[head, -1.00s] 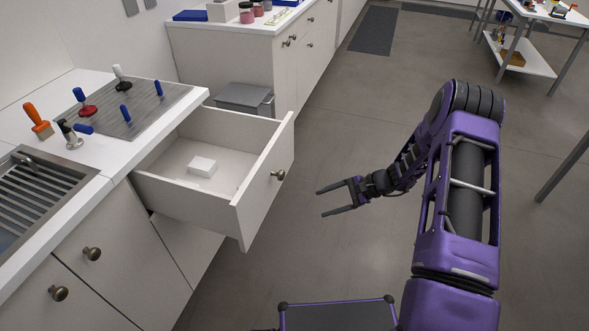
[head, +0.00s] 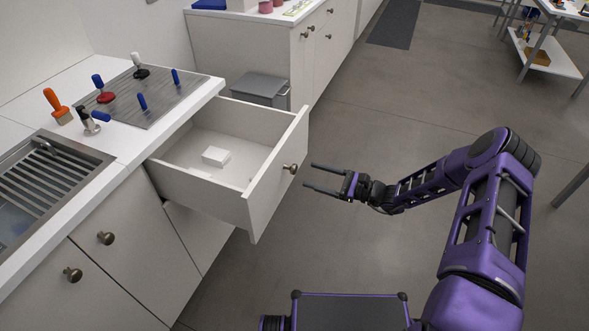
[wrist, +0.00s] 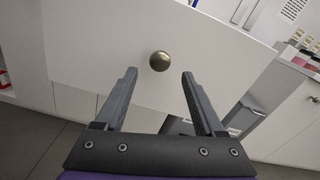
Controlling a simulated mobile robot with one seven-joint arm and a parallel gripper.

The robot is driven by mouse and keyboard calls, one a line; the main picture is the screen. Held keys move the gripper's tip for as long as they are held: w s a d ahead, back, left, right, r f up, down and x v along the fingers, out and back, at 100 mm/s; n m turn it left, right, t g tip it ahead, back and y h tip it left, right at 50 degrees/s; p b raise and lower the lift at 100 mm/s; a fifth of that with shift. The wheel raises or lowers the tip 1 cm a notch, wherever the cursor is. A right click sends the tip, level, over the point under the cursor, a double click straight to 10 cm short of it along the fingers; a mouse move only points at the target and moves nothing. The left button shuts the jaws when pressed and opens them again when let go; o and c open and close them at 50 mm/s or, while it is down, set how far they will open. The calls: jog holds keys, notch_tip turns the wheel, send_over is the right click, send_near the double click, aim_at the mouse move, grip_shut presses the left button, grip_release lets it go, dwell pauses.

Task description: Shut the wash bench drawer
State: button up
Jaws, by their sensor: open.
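The wash bench drawer (head: 282,187) is pulled well out of the white bench. A small white block (head: 216,156) lies inside it. A round brass knob (head: 291,169) sits on the drawer front. My gripper (head: 308,177) is open and empty just in front of the drawer front, pointing at it. In the wrist view the knob (wrist: 160,61) shows ahead of and between the two open fingers (wrist: 157,80). The fingers look apart from the knob.
A grey lidded bin (head: 260,87) stands behind the drawer. A second white cabinet (head: 250,48) is farther back.

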aim_at(297, 170)
jog(key=x, duration=0.7)
grip_shut()
dwell(1.3)
